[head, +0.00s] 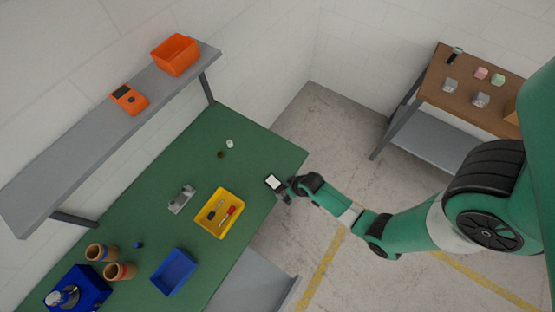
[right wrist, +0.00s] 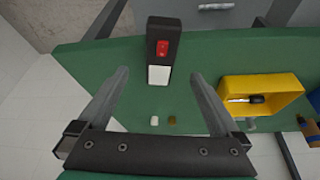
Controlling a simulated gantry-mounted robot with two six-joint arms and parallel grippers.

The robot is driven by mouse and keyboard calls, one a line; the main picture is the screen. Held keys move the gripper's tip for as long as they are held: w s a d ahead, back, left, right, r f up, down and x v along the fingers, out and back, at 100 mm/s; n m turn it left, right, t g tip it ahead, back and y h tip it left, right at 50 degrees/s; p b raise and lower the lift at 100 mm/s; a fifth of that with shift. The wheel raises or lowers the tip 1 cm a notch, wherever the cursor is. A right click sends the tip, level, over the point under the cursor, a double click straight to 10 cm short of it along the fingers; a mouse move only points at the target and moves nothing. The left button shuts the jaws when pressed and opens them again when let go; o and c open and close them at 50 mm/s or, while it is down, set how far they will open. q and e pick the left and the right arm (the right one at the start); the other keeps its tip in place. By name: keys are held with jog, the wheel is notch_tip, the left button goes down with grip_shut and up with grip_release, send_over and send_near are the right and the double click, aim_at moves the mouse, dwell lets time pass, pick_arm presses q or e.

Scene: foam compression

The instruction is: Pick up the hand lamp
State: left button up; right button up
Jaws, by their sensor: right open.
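The hand lamp, a black block with a white panel, sits at the right edge of the green table in the head view (head: 273,181). In the right wrist view the hand lamp (right wrist: 161,48) also shows a red switch. My right gripper (head: 284,191) is close beside the lamp in the head view. In the right wrist view my right gripper (right wrist: 158,78) is open, with the lamp ahead, in line with the gap between its fingers. I see no contact. My left gripper is not in view.
A yellow tray (head: 202,222) with small tools stands left of the lamp. A blue bin (head: 174,272), a metal part (head: 182,198) and brown pots (head: 120,271) are also on the green table (head: 160,170). A grey shelf (head: 75,150) overhangs its left side.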

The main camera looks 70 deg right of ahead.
aim_at(279, 188)
jog(key=b+x, duration=0.1)
jog(key=x, duration=0.1)
jog(key=shift+f, duration=0.45)
jog(key=b+x, duration=0.4)
jog(key=shift+w+d+f, duration=0.2)
jog(key=shift+w+d, duration=0.05)
jog(key=shift+w, duration=0.3)
jog(key=shift+w+d+f, duration=0.1)
jog(key=shift+w+f, duration=0.15)
jog(key=shift+f, duration=0.15)
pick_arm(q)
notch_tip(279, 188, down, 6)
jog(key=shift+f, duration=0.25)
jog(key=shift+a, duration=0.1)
pick_arm(e)
jog(key=shift+r, duration=0.1)
grip_shut()
